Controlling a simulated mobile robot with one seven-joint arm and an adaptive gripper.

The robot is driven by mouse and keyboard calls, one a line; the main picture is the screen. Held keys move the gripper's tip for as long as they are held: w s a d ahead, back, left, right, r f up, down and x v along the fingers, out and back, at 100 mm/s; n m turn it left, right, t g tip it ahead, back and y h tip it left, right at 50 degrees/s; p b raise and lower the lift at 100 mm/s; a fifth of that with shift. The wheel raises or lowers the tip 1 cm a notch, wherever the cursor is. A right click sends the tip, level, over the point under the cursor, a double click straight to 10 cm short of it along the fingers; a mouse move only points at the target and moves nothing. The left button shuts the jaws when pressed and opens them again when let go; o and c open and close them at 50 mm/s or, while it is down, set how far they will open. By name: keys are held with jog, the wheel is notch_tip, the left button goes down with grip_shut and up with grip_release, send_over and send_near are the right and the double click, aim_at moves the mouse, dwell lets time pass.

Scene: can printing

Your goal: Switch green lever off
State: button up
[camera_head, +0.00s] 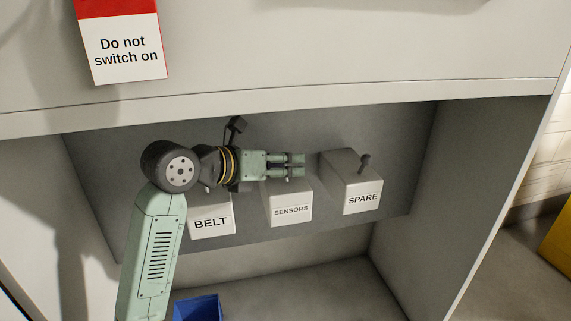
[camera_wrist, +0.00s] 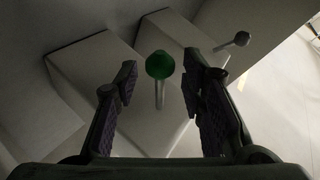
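The green lever (camera_wrist: 160,65) shows in the wrist view as a round green knob on a thin pale stem. It stands between the two fingers of my gripper (camera_head: 300,165), with a gap on each side. The gripper is open and holds nothing. In the head view my gripper is over the top of the box labelled SENSORS (camera_head: 291,210), pointing right. The green knob is hidden there behind my gripper.
The box labelled SPARE (camera_head: 362,198) stands to the right with a dark lever (camera_head: 365,162). The box labelled BELT (camera_head: 211,222) is to the left, under my arm. A sign reading "Do not switch on" (camera_head: 122,50) hangs above. A blue bin (camera_head: 198,307) is below.

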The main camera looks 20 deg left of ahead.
jog(key=shift+w+d+f, duration=0.1)
jog(key=shift+w, duration=0.15)
jog(key=shift+c, duration=0.4)
grip_shut()
